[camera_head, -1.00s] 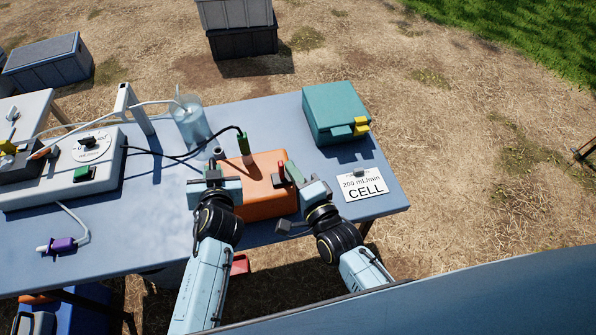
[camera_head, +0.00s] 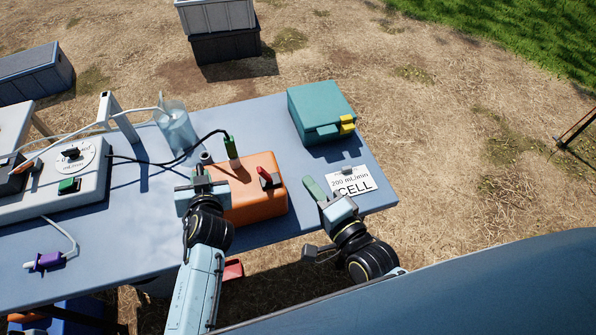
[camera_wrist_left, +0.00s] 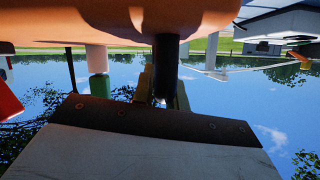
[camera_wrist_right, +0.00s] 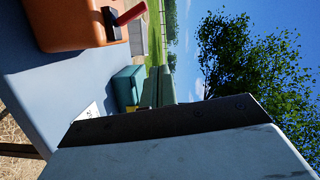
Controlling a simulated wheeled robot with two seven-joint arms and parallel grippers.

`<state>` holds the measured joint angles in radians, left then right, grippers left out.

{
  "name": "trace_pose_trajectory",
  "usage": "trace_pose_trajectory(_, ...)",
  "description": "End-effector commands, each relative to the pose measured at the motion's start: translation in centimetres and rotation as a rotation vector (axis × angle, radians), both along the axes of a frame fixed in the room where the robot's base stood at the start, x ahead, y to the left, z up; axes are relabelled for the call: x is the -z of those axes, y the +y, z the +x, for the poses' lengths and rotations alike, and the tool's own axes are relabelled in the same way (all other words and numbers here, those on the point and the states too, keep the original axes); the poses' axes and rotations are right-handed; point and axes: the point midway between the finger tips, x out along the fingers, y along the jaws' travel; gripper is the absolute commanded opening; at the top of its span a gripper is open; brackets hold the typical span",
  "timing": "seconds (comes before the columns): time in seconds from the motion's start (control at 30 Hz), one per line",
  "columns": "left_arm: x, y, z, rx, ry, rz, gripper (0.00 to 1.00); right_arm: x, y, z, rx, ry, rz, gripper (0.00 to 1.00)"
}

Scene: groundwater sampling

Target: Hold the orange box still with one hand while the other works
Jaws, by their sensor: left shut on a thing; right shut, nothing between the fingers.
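The orange box (camera_head: 250,200) sits near the table's front edge, with a red lever (camera_head: 265,174) on a black base on top. A green plug (camera_head: 231,148) with a black cable stands at its back edge. My left gripper (camera_head: 203,176) is at the box's left side, shut on a dark post (camera_wrist_left: 166,65) that projects from the box, as the left wrist view shows. My right gripper (camera_head: 314,190) is to the right of the box, apart from it, shut and empty beside the white "CELL" card (camera_head: 354,182). The right wrist view shows the lever (camera_wrist_right: 130,13) and box (camera_wrist_right: 66,25) too.
A teal case (camera_head: 320,112) with a yellow latch stands at the back right. A clear beaker (camera_head: 175,128) and a white pump unit with a dial (camera_head: 72,158) stand to the left. A purple-clipped tube (camera_head: 48,261) lies at the front left. Bare table lies between the teal case and orange box.

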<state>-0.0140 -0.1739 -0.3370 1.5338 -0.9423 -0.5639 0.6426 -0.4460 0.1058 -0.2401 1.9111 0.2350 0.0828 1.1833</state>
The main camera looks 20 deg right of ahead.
Motion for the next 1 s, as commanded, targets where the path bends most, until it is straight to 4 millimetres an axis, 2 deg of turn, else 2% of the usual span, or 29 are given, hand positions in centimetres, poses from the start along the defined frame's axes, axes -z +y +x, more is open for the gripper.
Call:
trace_pose_trajectory(0.1, -0.1, 0.0, 0.0, 0.0, -0.001, 0.0, 0.0, -0.1, -0.4, -1.6, 0.0, 0.001, 0.0, 0.0)
trace_pose_trajectory(0.2, -0.1, 0.0, 0.0, -0.001, -0.001, 0.0, 0.0, -0.2, -0.6, -2.3, 0.0, 0.0, -0.001, 0.0)
trace_pose_trajectory(0.67, -0.1, 0.0, 0.0, -0.001, -0.002, 0.0, 0.0, -0.3, -0.6, -2.6, 0.001, -0.001, 0.0, 0.0)
trace_pose_trajectory(0.7, -0.1, 0.0, 0.0, -0.001, -0.002, 0.0, 0.18, -0.3, -0.6, -2.6, 0.001, -0.001, 0.0, 0.0)
trace_pose_trajectory(0.8, -0.1, 0.0, 0.0, -0.001, -0.001, 0.0, 0.31, -0.3, -0.6, -2.6, 0.001, -0.001, 0.0, 0.0)
trace_pose_trajectory(0.87, -0.1, 0.0, 0.0, -0.001, -0.001, 0.0, 0.39, -0.3, -0.6, -2.6, 0.001, -0.001, 0.0, 0.0)
trace_pose_trajectory(1.0, 0.0, 0.0, 0.0, -0.001, -0.001, 0.0, 0.4, -0.3, -0.6, -2.6, 0.001, -0.001, 0.0, 0.0)
